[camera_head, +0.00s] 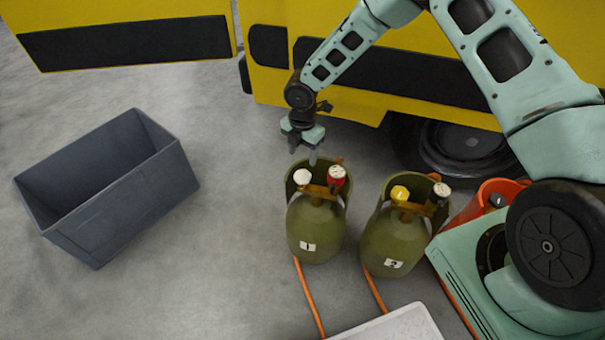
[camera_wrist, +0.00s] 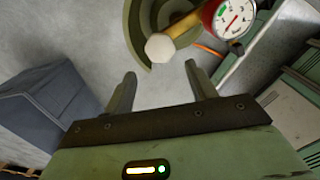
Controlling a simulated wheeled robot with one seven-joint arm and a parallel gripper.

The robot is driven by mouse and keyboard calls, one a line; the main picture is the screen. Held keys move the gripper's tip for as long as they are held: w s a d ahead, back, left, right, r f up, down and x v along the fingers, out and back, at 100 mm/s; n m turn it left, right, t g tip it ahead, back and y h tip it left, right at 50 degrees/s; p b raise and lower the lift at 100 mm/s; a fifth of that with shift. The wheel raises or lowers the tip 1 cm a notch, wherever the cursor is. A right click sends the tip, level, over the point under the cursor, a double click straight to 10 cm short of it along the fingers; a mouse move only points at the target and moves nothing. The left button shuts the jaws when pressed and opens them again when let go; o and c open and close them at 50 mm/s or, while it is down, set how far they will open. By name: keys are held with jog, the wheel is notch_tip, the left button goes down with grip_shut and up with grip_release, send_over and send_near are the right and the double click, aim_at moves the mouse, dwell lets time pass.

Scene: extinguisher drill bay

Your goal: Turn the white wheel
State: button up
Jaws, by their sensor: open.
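The white wheel (camera_head: 302,176) is a small faceted knob on the valve of the green cylinder (camera_head: 315,230) labelled 1. A red gauge (camera_head: 337,175) with a white face sits to its right. My gripper (camera_head: 303,154) is open and empty, pointing down just above the white wheel in the head view. In the wrist view, the white wheel (camera_wrist: 159,47) shows just beyond the gap between my open fingertips (camera_wrist: 160,72), roughly centred and not between them. The red gauge (camera_wrist: 232,18) is at its upper right. I see no contact with the wheel.
A second green cylinder (camera_head: 390,243), labelled 2, stands to the right with a yellow wheel (camera_head: 400,193). A grey open bin (camera_head: 125,205) is at the left. A yellow vehicle (camera_head: 345,90) is behind. Orange hoses (camera_head: 308,295) run along the floor. Floor between bin and cylinders is clear.

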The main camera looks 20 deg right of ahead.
aim_at(302, 175)
notch_tip(302, 175, down, 9)
jog(key=shift+b, duration=0.55)
jog(key=c, duration=0.7)
